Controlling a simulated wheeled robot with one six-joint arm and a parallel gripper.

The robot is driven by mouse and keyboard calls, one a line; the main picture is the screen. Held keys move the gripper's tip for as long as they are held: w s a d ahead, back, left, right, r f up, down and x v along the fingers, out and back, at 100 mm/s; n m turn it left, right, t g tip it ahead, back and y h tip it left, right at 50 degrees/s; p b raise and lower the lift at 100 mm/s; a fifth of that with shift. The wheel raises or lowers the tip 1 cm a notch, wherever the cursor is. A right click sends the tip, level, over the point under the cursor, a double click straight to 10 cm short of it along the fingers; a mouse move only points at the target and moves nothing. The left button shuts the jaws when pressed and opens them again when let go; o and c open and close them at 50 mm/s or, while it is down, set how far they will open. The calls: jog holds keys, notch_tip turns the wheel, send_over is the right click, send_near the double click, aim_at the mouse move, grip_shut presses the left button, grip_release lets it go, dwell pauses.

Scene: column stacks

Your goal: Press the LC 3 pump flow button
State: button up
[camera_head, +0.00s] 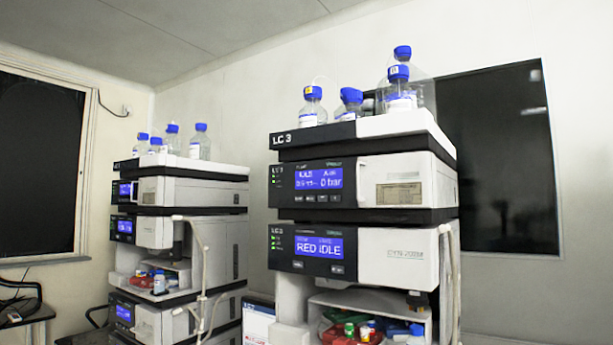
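The LC 3 stack (312,136) stands right of centre, with "LC 3" on its dark top band. Its upper module, the pump (316,181), has a dark front and a blue display (319,179) reading "0 bar" at its right end. A row of small dark buttons (317,198) runs below that display. Their labels are too small to read, so I cannot tell which is the flow button. Green indicator lights show left of the display. My gripper is not in view.
Below the pump, another module's display (319,246) reads "RED IDLE". Blue-capped bottles (312,108) stand on the stack's top. A pale tube (449,270) hangs at its right side. A second similar stack (180,192) stands at left, with a gap between the stacks.

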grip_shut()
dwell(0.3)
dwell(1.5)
